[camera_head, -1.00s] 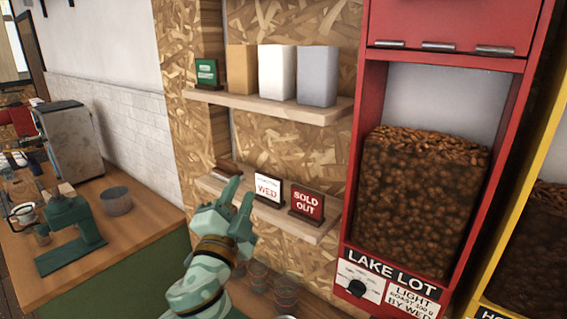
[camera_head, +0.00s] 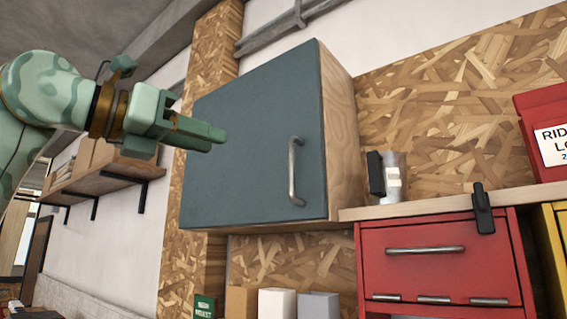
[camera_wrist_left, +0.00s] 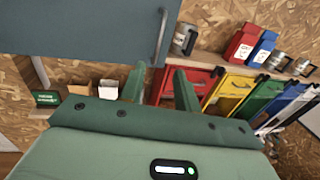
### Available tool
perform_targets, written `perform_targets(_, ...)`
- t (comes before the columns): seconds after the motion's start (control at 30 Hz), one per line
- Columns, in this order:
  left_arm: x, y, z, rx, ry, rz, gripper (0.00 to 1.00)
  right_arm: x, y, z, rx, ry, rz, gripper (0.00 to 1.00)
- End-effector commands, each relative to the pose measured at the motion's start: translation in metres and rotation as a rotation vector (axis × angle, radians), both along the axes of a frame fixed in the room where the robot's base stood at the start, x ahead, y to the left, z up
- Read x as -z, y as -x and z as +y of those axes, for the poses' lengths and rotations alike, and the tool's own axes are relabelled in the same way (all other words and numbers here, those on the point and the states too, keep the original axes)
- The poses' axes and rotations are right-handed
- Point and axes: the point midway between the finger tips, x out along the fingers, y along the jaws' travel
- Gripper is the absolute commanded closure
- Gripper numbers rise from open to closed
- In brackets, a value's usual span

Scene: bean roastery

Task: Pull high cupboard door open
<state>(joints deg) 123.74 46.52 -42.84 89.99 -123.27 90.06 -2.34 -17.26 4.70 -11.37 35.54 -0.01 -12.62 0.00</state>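The high cupboard (camera_head: 342,130) is a wooden box on the wall with a dark teal door (camera_head: 250,130). The door is shut. Its silver upright bar handle (camera_head: 292,171) is near the door's right edge, low down. The handle also shows at the top of the left wrist view (camera_wrist_left: 161,37). My left gripper (camera_head: 214,139) is raised in front of the door, left of the handle in the head view, and holds nothing. In the left wrist view its two fingers (camera_wrist_left: 160,80) stand apart, with the handle beyond them, not between them. My right gripper is not in view.
Right of the cupboard, a ledge (camera_head: 440,204) bears a metal canister (camera_head: 394,178) and a red box (camera_head: 545,130). Below is a red bin unit (camera_head: 440,270). Another wall shelf (camera_head: 110,178) is at left.

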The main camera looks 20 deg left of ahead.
Motion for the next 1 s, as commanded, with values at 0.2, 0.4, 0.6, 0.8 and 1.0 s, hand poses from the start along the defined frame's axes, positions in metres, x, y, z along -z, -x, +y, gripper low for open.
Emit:
perform_targets(0.2, -0.003, -0.027, -0.017, -0.004, -0.001, 0.007, 0.68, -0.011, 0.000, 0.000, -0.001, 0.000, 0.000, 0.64)
perform_targets(0.4, -0.004, -0.072, -0.044, -0.001, -0.001, 0.007, 0.68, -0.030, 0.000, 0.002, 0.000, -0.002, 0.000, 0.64)
perform_targets(0.6, -0.004, -0.110, -0.068, -0.001, -0.001, 0.005, 0.68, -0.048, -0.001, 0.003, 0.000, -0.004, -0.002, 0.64)
perform_targets(0.8, -0.003, -0.131, -0.080, -0.002, 0.000, 0.002, 0.68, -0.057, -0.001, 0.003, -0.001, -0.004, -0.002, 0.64)
perform_targets(1.0, -0.001, -0.137, -0.083, -0.003, 0.000, 0.002, 0.68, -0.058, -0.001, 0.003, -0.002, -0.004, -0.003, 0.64)
